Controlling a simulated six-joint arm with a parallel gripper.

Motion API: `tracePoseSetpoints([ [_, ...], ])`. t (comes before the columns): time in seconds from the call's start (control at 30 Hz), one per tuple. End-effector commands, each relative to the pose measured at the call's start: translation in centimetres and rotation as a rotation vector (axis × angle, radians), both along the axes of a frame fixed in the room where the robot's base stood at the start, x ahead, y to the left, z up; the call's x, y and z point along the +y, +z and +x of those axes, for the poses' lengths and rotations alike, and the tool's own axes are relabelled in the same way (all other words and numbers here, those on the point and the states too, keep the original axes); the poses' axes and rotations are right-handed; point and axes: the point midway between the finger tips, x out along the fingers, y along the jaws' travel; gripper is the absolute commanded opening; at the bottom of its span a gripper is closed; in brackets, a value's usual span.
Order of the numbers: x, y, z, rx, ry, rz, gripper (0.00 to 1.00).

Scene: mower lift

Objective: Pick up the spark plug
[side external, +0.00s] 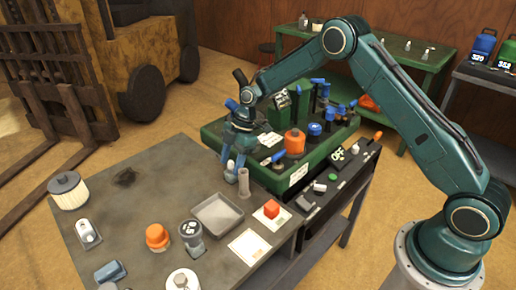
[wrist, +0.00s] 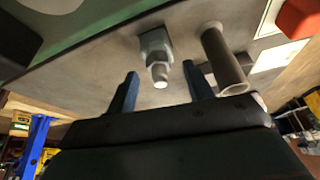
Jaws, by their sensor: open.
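The spark plug (wrist: 155,45), a grey hex body with a narrower pale tip, shows in the wrist view between and a little beyond my fingertips. My gripper (wrist: 160,74) is open, with a visible gap between each finger and the plug. In the side view my gripper (side external: 233,157) points down at the back right corner of the grey table. There the plug (side external: 230,167) shows only as a small pale piece between the fingers, and the rest is hidden.
A grey tube (side external: 244,182) stands close beside my right finger and also shows in the wrist view (wrist: 224,58). The green machine base (side external: 290,178) is just behind.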

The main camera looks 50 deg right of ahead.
Motion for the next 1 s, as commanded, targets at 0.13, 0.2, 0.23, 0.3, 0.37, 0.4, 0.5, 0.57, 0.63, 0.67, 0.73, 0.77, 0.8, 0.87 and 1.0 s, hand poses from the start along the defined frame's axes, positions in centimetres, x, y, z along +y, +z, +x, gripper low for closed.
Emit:
tracePoseSetpoints([
  [0.13, 0.32, -0.77, 0.03, 0.0, 0.001, 0.0, 0.52],
  [0.2, 0.33, -0.84, 0.04, 0.0, 0.001, 0.0, 0.52],
  [0.23, 0.33, -0.84, 0.04, 0.0, 0.001, 0.0, 0.52],
  [0.3, 0.34, -0.82, 0.05, 0.0, 0.001, 0.0, 0.52],
  [0.37, 0.33, -0.81, 0.05, 0.0, 0.0, 0.0, 0.52],
  [0.4, 0.33, -0.8, 0.05, -0.001, 0.0, 0.0, 0.52],
  [0.5, 0.32, -0.79, 0.05, -0.001, 0.0, 0.0, 0.52],
  [0.57, 0.32, -0.79, 0.05, -0.001, 0.0, 0.0, 0.52],
  [0.63, 0.32, -0.79, 0.05, 0.0, 0.0, 0.0, 0.52],
  [0.67, 0.32, -0.79, 0.05, 0.0, 0.0, 0.0, 0.46],
  [0.73, 0.33, -0.78, 0.05, -0.001, 0.0, 0.0, 0.32],
  [0.77, 0.32, -0.78, 0.05, -0.001, 0.0, 0.0, 0.26],
  [0.8, 0.32, -0.78, 0.05, -0.001, 0.0, 0.0, 0.18],
  [0.87, 0.32, -0.78, 0.05, -0.001, 0.0, 0.0, 0.07],
  [1.0, 0.32, -0.76, 0.06, -0.001, 0.0, 0.0, 0.03],
])
